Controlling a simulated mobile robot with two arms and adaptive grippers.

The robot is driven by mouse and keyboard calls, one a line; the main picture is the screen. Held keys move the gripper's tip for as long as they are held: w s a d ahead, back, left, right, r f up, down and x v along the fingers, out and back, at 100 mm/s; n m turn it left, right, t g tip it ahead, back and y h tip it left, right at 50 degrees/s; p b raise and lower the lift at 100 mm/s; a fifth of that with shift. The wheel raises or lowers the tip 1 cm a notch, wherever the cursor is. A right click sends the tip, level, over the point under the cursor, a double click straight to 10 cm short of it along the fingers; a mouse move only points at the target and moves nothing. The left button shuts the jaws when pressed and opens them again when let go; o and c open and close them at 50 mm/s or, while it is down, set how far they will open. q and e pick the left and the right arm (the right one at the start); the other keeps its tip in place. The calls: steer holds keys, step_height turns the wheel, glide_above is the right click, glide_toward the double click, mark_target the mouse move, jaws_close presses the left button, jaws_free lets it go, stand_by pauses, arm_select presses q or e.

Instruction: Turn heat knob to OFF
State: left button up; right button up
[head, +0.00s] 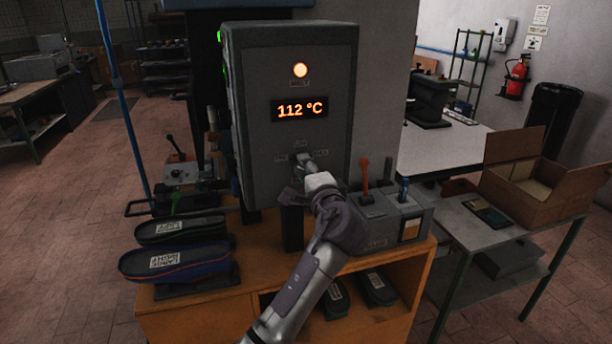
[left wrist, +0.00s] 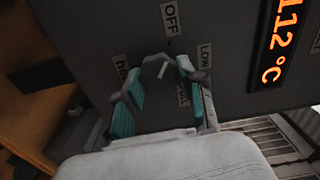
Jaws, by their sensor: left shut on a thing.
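The heat knob (left wrist: 157,72) is on the dark front panel of the grey press box (head: 338,60). Labels sit around it in the left wrist view: OFF (left wrist: 170,18), LOW (left wrist: 204,56) and others partly hidden. A pale pointer mark shows on the knob, but I cannot tell which label it points to. My left gripper (left wrist: 160,92) is shut on the knob, with one teal-padded finger on each side. In the head view my left gripper (head: 303,165) reaches up to the panel and covers the knob. My right gripper is out of view.
An orange-handled lever (head: 364,178) stands close to the right of my arm. Shoe-shaped pieces (head: 175,262) lie at the left on the wooden bench (head: 180,318). A cardboard box (head: 525,200) stands at right.

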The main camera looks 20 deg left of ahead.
arm_select(q)
steer(key=shift+f, duration=0.1)
stand_by(0.3)
steer(key=o, duration=1.1)
steer(key=shift+o, duration=0.2)
steer(key=v, duration=0.7)
steer(key=shift+s+d, duration=0.2)
